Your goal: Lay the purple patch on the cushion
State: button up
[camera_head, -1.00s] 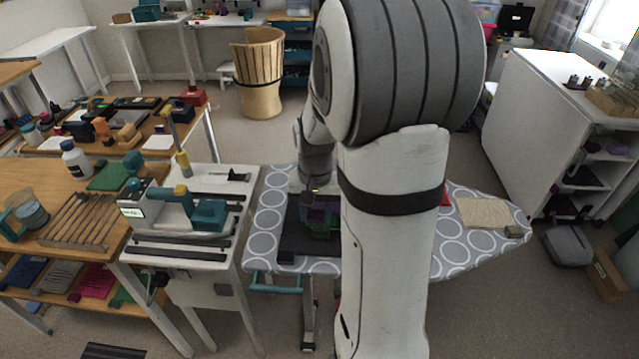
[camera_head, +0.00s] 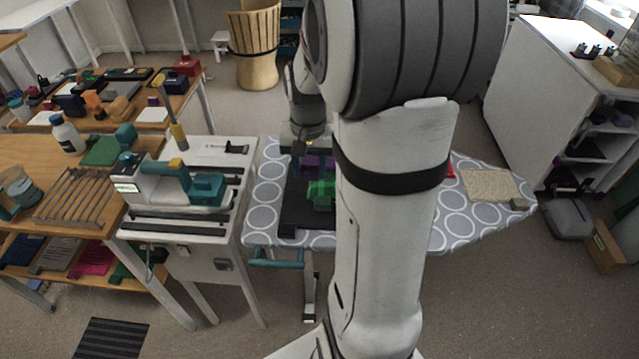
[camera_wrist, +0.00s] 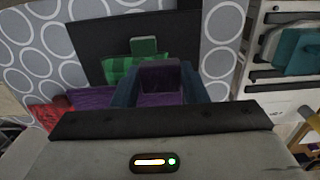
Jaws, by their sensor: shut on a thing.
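My gripper (camera_wrist: 160,88) is shut on a purple block that stands up from the purple patch (camera_wrist: 90,97), in the wrist view. The patch shows as a flat purple piece left of the jaws; the rest is hidden behind them. In the head view, my gripper (camera_head: 308,150) is partly hidden by my arm, with purple (camera_head: 318,163) below it. A green patch (camera_wrist: 118,68) with a green block lies on a black pad (camera_wrist: 90,38); it also shows in the head view (camera_head: 320,193). I cannot tell which thing is the cushion.
The pad lies on a grey ironing board (camera_head: 265,195) with white rings. A red piece (camera_wrist: 50,112) and a beige mat (camera_head: 490,185) lie farther along it. A white table (camera_head: 225,152) with a teal machine stands left. My arm hides the board's middle.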

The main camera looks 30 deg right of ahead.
jog(key=shift+f, duration=3.45)
jog(key=o, duration=1)
notch_tip(320, 180, up, 12)
jog(key=shift+f, duration=0.15)
jog(key=s+a+n+t, duration=0.1)
jog(key=s+a+n, duration=0.1)
jog(key=s+a, duration=0.2)
jog(key=s+a+r+n+t, duration=0.1)
jog(key=s+a+n, duration=0.1)
jog(key=s+a, duration=0.2)
jog(key=s+a+r+n+t, duration=0.1)
jog(key=s+a+n, duration=0.1)
jog(key=s+a, duration=0.2)
jog(key=shift+s+r+n, duration=0.2)
jog(key=shift+s+n, duration=0.1)
jog(key=shift+n, duration=0.1)
